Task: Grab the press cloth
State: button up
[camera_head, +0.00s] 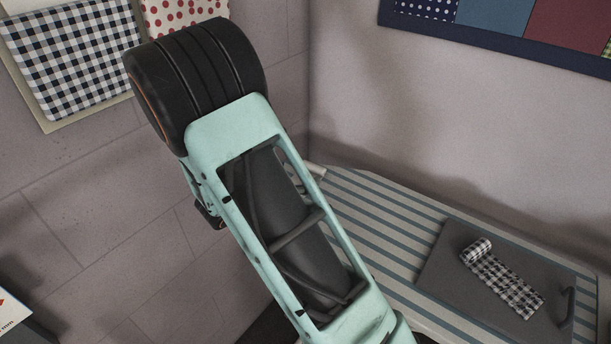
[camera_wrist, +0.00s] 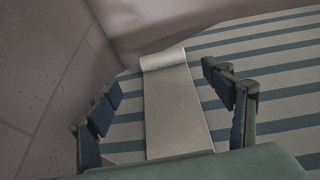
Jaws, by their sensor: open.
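A plain pale cloth (camera_wrist: 178,112), partly rolled at its far end, lies on the striped board (camera_wrist: 275,75) in the wrist view. My gripper (camera_wrist: 161,80) is open, one finger to each side of the cloth, and nothing is held. I cannot tell the height of the fingers above it. The cloth's near end is hidden by my gripper's body. In the head view, my arm covers most of that area; a small pale end (camera_head: 316,170) shows beside it, probably the same roll. A second partly rolled cloth, black-and-white checked (camera_head: 507,285), lies at right.
The checked cloth rests on a dark grey tray (camera_head: 445,262) with a handle, on the striped board. Walls stand close behind and left of the board. Fabric panels hang on the walls, including a checked one (camera_head: 75,60). Striped surface right of the pale cloth is clear.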

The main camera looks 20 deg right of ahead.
aim_at(311, 169)
jog(key=x, duration=0.6)
jog(key=shift+d+f, duration=0.15)
jog(key=shift+d, duration=0.25)
jog(key=c, duration=1.1)
